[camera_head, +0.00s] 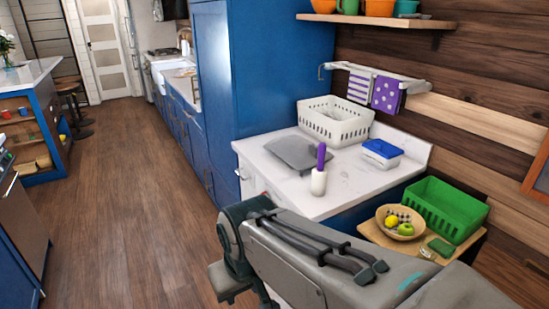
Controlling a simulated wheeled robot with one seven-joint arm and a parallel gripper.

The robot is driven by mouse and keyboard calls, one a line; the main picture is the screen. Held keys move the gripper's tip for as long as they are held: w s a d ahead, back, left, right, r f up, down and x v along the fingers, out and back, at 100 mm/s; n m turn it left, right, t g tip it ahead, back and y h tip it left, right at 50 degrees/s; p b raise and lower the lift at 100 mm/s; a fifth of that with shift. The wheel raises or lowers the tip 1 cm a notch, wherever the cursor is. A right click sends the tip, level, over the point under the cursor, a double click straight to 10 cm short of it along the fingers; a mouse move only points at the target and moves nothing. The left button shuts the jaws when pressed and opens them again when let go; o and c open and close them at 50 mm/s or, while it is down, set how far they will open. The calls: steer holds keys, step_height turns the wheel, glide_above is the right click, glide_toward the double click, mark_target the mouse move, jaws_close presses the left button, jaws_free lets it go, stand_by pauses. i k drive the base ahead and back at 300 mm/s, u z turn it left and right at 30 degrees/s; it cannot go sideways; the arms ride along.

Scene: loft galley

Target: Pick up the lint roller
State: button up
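The lint roller (319,171) stands upright near the front of the white countertop (350,190). Its purple handle points up and its white roller part is at the bottom. My arm reaches in from the lower right, below and in front of the counter. Its far visible end is left of and nearer than the lint roller, clearly apart from it in the picture. No gripper fingers can be made out.
A grey folded cloth or mat (297,153) lies left of the roller. A white basket (335,121) stands behind, and a blue-and-white container (382,153) to the right. A green crate (444,208) and a fruit bowl (399,222) sit on a lower wooden surface. The wood floor (130,200) at left is clear.

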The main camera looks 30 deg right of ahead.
mark_target(319, 177)
steer(key=i, duration=2)
steer(key=z, duration=2.2)
